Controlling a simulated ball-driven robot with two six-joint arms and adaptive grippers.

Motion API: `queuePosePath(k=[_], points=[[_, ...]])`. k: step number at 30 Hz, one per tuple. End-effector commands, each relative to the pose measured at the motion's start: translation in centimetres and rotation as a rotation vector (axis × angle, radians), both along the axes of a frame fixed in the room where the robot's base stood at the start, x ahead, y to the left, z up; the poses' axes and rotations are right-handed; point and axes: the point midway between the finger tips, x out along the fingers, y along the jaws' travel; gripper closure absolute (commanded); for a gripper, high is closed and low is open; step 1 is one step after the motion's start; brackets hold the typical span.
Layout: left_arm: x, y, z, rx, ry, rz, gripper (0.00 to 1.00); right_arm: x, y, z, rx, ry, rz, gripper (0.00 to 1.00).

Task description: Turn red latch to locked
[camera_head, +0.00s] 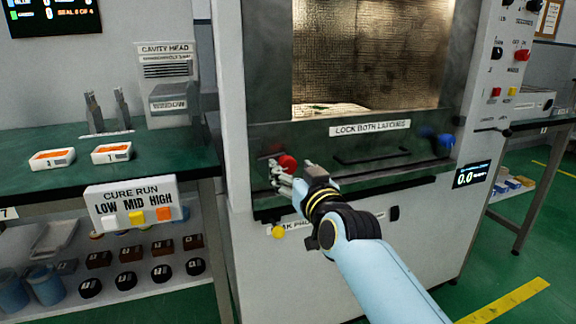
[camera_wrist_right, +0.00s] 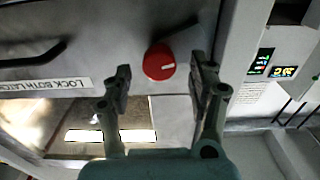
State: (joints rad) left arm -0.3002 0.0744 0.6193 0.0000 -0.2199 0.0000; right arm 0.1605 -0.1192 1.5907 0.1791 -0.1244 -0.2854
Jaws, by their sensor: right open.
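The red latch (camera_head: 287,163) is a round red knob on the left of the green panel below the microwave window. In the right wrist view the red latch (camera_wrist_right: 159,62) shows a pale line on its face and a dark bar running up to one side. My right gripper (camera_head: 279,178) is at the latch in the head view and partly overlaps it. In the right wrist view my right gripper (camera_wrist_right: 160,78) is open, with the latch seen between and just beyond its fingertips. Contact cannot be told. My left gripper is not in view.
A blue latch (camera_head: 445,141) sits at the panel's right. A dark handle (camera_head: 372,155) lies between, under the label "LOCK BOTH LATCHES" (camera_head: 370,127). A yellow knob (camera_head: 278,231) is below my gripper. A green bench (camera_head: 60,190) with a cure run panel (camera_head: 135,205) stands left.

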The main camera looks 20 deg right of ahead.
Motion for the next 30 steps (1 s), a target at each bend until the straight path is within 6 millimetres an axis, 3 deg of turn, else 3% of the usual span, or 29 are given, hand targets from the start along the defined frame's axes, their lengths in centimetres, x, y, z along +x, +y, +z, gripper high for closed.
queuePosePath(k=[6,16,28,30], points=[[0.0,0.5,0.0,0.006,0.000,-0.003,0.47,2.4,0.1,0.0,0.000,0.000,0.000,0.41],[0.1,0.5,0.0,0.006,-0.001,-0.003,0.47,2.7,0.1,-0.1,-0.001,0.001,0.000,0.42],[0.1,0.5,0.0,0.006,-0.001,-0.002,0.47,2.6,0.1,-0.1,-0.001,0.001,0.000,0.94],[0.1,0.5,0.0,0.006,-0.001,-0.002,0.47,2.6,0.1,-0.1,0.000,0.001,0.000,0.96]])
